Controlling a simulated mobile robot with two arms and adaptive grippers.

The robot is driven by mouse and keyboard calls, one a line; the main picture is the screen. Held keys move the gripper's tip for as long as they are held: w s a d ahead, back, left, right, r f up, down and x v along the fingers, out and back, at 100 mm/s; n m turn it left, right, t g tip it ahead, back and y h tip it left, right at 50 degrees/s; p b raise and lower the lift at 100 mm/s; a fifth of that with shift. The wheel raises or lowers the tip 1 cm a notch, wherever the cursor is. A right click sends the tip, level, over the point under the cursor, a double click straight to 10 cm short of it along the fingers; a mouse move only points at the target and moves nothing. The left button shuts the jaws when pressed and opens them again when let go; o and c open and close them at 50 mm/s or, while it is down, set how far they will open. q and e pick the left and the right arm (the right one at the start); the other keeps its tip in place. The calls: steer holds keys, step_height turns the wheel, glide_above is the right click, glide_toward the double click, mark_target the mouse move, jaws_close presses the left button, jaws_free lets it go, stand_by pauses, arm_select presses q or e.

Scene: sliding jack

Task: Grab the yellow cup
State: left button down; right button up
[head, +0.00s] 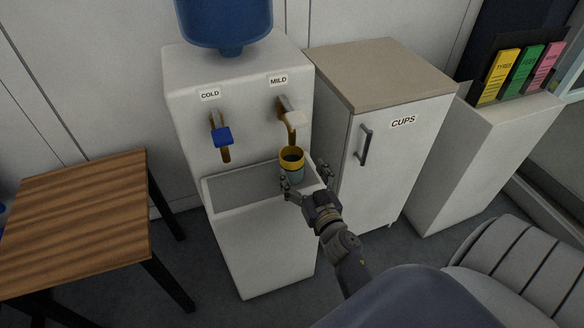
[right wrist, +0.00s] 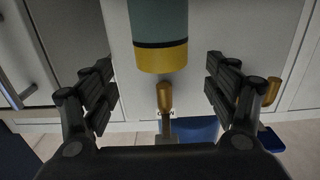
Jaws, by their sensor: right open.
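The yellow cup (head: 292,160) has a yellow upper band and a teal lower part. It stands upright at the water dispenser's basin, below the MILD tap (head: 292,113). My right gripper (head: 305,177) is open at the cup, with one finger on each side of it in the head view. In the right wrist view the cup (right wrist: 160,50) appears upside down between the spread fingers of the gripper (right wrist: 159,75), with gaps on both sides. The cup's bottom is out of the wrist view. My left gripper is not in view.
The white dispenser (head: 245,75) has a COLD tap (head: 222,136) and a basin (head: 237,187) with raised walls. A CUPS cabinet (head: 385,170) stands close on the right. A wooden table (head: 75,220) stands at left, and a shelf (head: 490,150) with coloured binders at right.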

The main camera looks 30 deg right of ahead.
mark_target(288, 148)
steer(key=x, duration=0.2)
steer(key=shift+w, duration=0.35)
steer(key=x, duration=0.5)
steer(key=shift+r, duration=0.1)
steer(key=shift+c, duration=0.8)
steer(key=c, duration=1.6)
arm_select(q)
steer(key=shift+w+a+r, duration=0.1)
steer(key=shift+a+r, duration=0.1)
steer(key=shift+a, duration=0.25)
arm_select(e)
steer(key=shift+c, duration=0.2)
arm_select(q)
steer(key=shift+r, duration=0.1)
arm_select(e)
steer(key=shift+r, duration=0.15)
